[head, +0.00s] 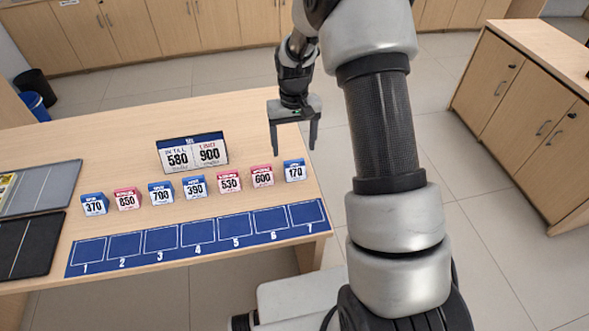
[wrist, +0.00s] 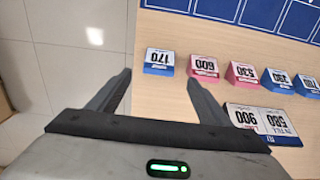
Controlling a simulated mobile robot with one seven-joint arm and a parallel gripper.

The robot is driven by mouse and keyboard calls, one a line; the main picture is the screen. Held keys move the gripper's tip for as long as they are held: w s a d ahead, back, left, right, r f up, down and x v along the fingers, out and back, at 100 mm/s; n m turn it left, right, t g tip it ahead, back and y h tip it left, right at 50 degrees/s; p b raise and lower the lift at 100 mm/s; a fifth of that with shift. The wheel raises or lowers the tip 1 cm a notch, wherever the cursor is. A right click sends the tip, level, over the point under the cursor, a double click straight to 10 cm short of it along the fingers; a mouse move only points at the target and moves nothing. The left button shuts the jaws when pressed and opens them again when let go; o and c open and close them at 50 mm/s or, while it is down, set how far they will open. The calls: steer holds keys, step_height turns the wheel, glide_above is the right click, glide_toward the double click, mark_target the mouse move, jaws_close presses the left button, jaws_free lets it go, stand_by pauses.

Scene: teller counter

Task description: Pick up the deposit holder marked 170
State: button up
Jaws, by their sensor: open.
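The deposit holder marked 170 (head: 294,170) is a small blue and white block at the right end of a row on the wooden counter. My gripper (head: 294,148) is open and empty, above the counter behind the 170 holder in the head view. Its two fingers also show in the wrist view (wrist: 160,90), apart from every holder.
Beside the 170 holder stands the pink 600 holder (head: 262,176), then several more blue and pink holders. A 580/900 sign (head: 193,154) stands behind the row. A blue mat (head: 200,249) with numbered squares lies in front. Dark trays (head: 28,245) lie at left.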

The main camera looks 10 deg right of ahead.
mark_target(295, 164)
step_height(295, 164, down, 9)
steer(key=shift+s+d+f, duration=0.1)
steer(key=shift+s+f, duration=0.05)
steer(key=shift+f, duration=0.05)
steer(key=c, duration=1.1)
steer(key=shift+r, duration=0.1)
steer(key=shift+c, duration=0.2)
